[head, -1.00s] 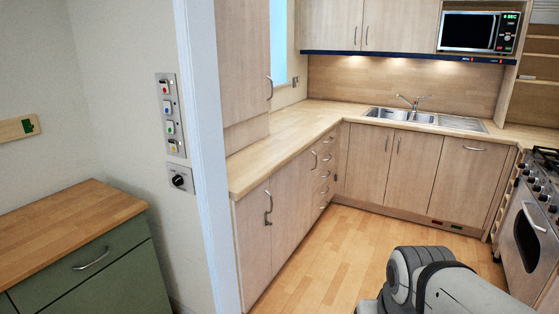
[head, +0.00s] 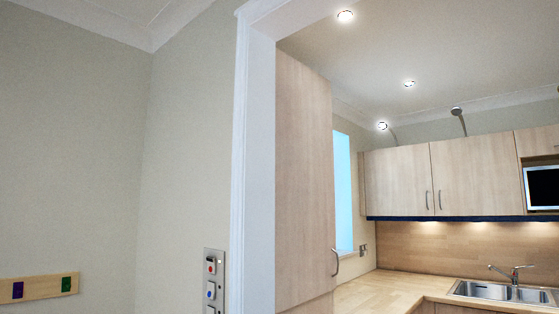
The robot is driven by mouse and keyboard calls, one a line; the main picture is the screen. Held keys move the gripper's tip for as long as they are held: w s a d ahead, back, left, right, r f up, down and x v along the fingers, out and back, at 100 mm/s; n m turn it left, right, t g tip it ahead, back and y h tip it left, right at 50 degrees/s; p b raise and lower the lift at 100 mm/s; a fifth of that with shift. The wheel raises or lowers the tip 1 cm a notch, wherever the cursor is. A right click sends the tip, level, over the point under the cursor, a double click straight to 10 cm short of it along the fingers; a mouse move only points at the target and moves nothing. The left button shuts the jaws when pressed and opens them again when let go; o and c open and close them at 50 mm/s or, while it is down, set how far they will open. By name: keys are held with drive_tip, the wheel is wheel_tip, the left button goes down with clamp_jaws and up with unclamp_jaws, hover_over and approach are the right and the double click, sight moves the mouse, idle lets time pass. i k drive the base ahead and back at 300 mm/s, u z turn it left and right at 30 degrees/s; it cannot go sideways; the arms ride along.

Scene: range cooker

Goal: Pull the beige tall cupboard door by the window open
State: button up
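The beige tall cupboard door (head: 303,180) stands just inside the white doorway, left of the window (head: 343,190). It looks shut. Its curved metal handle (head: 335,263) is low on the door's right edge. My gripper is not in view, and no part of my arm shows.
The white door frame (head: 239,170) stands at the cupboard's left, with a switch panel (head: 214,280) on the wall beside it. A wooden worktop (head: 375,292) runs to the right, with a sink (head: 500,292) at the back. Wall cupboards (head: 470,175) hang above. The floor is out of view.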

sight(306, 255)
drive_tip(key=z, duration=0.55)
drive_tip(key=i, duration=0.95)
drive_tip(key=z, duration=1)
drive_tip(key=i, duration=1.55)
drive_tip(key=u, duration=0.5)
drive_tip(key=i, duration=1.2)
drive_tip(key=u, duration=0.8)
drive_tip(key=k, duration=0.9)
drive_tip(key=u, duration=0.15)
drive_tip(key=i, duration=0.95)
drive_tip(key=z, duration=0.05)
